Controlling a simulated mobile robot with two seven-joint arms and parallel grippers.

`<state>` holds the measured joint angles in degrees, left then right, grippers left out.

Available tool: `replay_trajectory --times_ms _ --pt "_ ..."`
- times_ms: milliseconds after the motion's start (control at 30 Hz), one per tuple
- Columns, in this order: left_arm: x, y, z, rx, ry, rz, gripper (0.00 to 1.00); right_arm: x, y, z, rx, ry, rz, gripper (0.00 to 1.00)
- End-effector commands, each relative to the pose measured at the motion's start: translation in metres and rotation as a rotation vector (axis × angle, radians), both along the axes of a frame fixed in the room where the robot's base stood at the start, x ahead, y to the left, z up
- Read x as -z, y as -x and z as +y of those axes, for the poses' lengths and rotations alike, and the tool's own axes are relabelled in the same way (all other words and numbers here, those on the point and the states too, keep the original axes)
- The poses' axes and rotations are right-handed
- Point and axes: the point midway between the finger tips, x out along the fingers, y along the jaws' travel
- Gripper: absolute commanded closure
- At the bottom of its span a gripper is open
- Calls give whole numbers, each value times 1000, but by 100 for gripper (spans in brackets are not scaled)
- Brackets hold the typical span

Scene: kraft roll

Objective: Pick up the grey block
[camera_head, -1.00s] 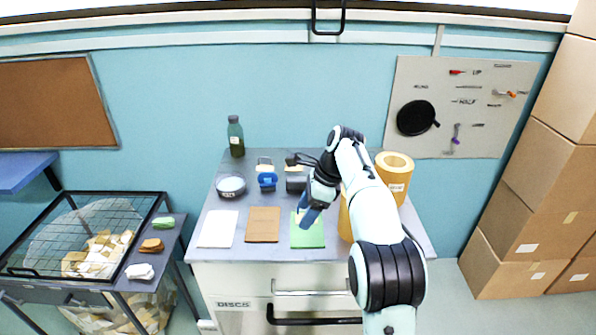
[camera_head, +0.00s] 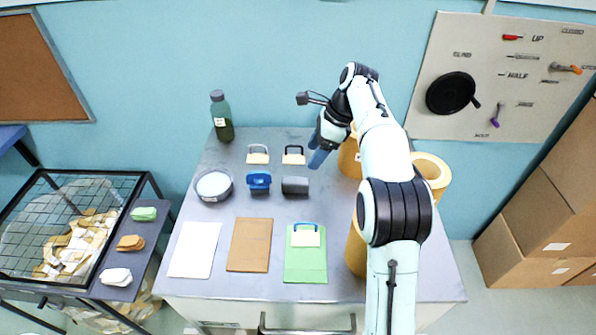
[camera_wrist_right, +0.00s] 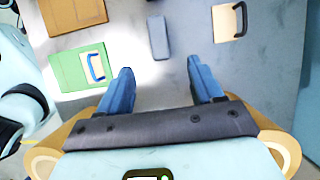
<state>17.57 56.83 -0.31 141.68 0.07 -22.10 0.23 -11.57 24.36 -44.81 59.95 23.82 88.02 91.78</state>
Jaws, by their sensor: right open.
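The grey block (camera_head: 295,186) lies on the grey table, right of a blue object and behind the green sheet. It also shows in the right wrist view (camera_wrist_right: 158,38), just beyond the fingertips and roughly between their lines. My right gripper (camera_head: 317,159) is above the table, behind and slightly right of the block in the head view. Its blue fingers (camera_wrist_right: 160,72) are apart with nothing between them, and they do not touch the block. My left gripper is not in view.
A blue object (camera_head: 259,181) stands close left of the block. A black-handled cream piece (camera_head: 293,157) lies behind it; a blue-handled one (camera_head: 306,237) lies on the green sheet (camera_head: 305,269). Kraft rolls (camera_head: 432,172) stand right, partly hidden by my arm. A bottle (camera_head: 222,117) stands back left.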

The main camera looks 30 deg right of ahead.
Motion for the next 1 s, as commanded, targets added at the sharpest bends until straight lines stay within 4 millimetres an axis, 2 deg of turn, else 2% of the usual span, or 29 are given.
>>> replay_trajectory --times_ms 167,400,667,1000 --pt "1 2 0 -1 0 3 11 17 -2 6 -2 -3 5 34" --pt "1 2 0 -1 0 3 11 59 -11 21 -2 -1 5 34" --pt "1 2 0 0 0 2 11 79 -16 28 -1 -1 3 34" --pt "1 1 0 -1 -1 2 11 120 -25 44 -1 1 3 34"
